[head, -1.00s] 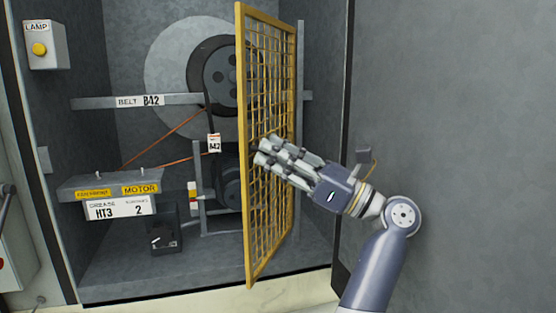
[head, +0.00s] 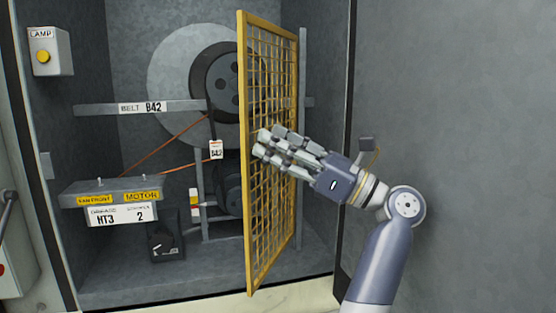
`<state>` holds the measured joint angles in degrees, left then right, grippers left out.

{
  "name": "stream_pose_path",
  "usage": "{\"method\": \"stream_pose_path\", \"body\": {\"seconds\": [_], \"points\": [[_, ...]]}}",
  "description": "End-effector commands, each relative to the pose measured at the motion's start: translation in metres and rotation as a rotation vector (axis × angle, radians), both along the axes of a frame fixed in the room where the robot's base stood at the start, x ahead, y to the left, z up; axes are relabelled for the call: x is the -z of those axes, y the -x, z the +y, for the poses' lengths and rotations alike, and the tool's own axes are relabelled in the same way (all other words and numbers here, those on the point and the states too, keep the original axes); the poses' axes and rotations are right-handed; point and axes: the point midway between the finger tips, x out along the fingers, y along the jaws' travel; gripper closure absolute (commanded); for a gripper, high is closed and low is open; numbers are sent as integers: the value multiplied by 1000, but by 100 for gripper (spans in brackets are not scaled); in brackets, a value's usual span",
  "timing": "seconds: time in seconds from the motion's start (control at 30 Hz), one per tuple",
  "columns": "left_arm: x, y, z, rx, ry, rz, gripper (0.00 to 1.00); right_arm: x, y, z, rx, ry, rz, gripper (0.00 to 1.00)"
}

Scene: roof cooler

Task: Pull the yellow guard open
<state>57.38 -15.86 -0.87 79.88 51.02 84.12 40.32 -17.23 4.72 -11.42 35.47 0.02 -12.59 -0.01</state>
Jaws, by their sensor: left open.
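The yellow guard (head: 246,215) is a framed mesh panel standing swung out from the cabinet. Its near edge points toward me and its far edge is beside a grey upright post at the right of the opening. My left gripper (head: 262,145), whose arm shows at the lower right, is open with its fingers spread and pointing left. The fingers overlap the upper middle of the mesh, on its right-hand face. I cannot tell whether they touch it. Nothing is held. My right gripper is not in view.
Behind the guard are a large pulley (head: 215,80), an orange belt (head: 165,148) and a motor. A lamp box (head: 48,50) is on the left wall, and a labelled shelf (head: 112,188) stands at lower left. A grey wall (head: 450,130) fills the right side.

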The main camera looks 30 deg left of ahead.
Motion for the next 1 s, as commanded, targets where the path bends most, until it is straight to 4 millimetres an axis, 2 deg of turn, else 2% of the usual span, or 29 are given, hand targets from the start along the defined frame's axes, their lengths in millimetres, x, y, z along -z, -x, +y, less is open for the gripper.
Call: {"method": "stream_pose_path", "body": {"seconds": [0.1,0.3,0.47,0.7,0.73,0.9,1.0], "points": [[-26,1,0,0,1,-5,58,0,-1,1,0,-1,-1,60],[-57,0,0,0,2,-3,58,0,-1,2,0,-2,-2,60],[-68,0,0,0,1,1,58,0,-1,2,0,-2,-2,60],[-69,0,0,0,1,1,58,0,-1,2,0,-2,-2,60],[-69,0,0,0,1,1,61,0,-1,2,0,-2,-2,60],[-69,0,0,0,1,1,99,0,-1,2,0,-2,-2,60],[-68,0,0,0,-1,2,100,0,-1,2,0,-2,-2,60]]}}
